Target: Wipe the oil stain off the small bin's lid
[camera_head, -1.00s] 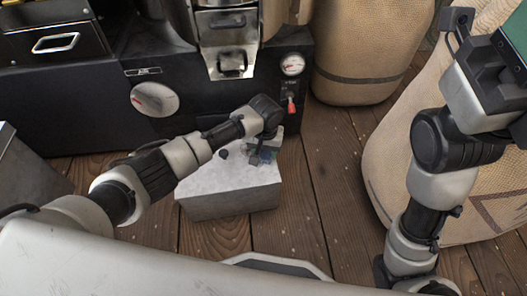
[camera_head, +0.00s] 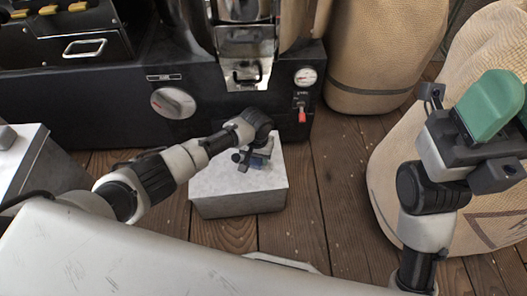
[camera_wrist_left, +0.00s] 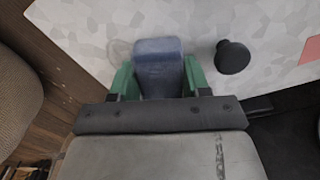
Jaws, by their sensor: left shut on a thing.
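The small bin (camera_head: 240,203) stands on the floor in front of the black machine. Its pale, mottled lid (camera_head: 215,178) has a black round knob (camera_head: 236,157), also seen in the left wrist view (camera_wrist_left: 232,57). My left gripper (camera_head: 258,160) is over the lid, right of the knob. Its green fingers are shut on a blue pad (camera_wrist_left: 158,65), which lies at or just above the lid. A faint greyish mark (camera_wrist_left: 120,48) shows on the lid beside the pad; the lid under the pad is hidden. My right gripper (camera_head: 497,112) is raised at the right; its opening is unclear.
The black machine (camera_head: 110,110) with a dial, gauge and red-handled lever (camera_head: 302,114) stands close behind the bin. A larger grey box (camera_head: 45,165) is at the left. Burlap sacks (camera_head: 375,50) stand at the right. Wooden floor (camera_head: 335,200) is clear right of the bin.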

